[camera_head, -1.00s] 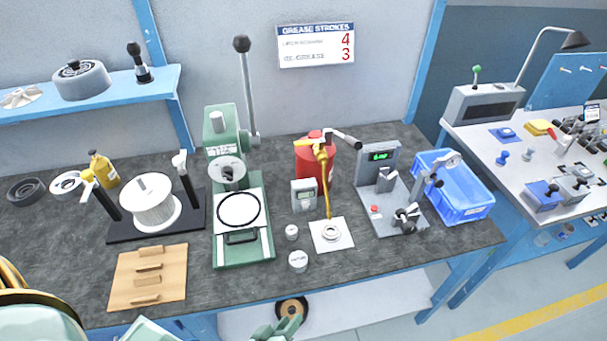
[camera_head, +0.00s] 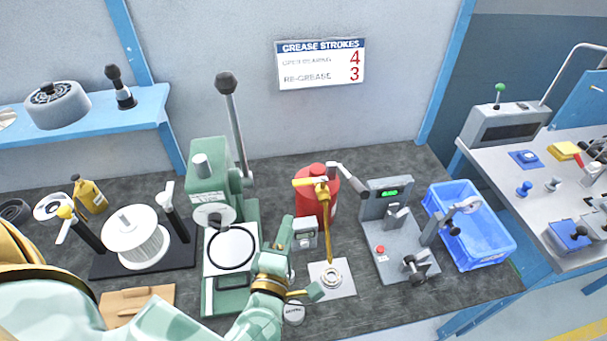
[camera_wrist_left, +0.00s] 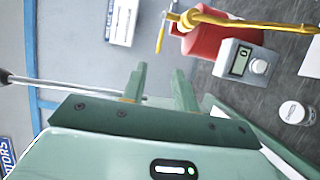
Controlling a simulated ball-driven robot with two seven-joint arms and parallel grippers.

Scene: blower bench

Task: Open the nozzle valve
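A red grease canister (camera_head: 330,205) stands at the back of the bench. A yellow pipe (camera_head: 328,235) runs from its top down to a bearing ring (camera_head: 332,276) on a white plate. A small yellow handle (camera_head: 308,182) sits at the pipe's top, probably the valve; in the left wrist view the yellow handle (camera_wrist_left: 161,38) hangs beside the pipe (camera_wrist_left: 250,22). My left gripper (camera_head: 306,293) is low over the bench front, left of the white plate and apart from the pipe. In the left wrist view its fingers (camera_wrist_left: 159,88) are apart and empty. My right gripper does not show.
A grey meter (camera_head: 306,233) stands left of the pipe, with a white-lidded jar (camera_head: 293,313) in front. A green press (camera_head: 208,190) with a tall lever is to the left. A grey test stand (camera_head: 395,245) and blue crate (camera_head: 480,235) are to the right.

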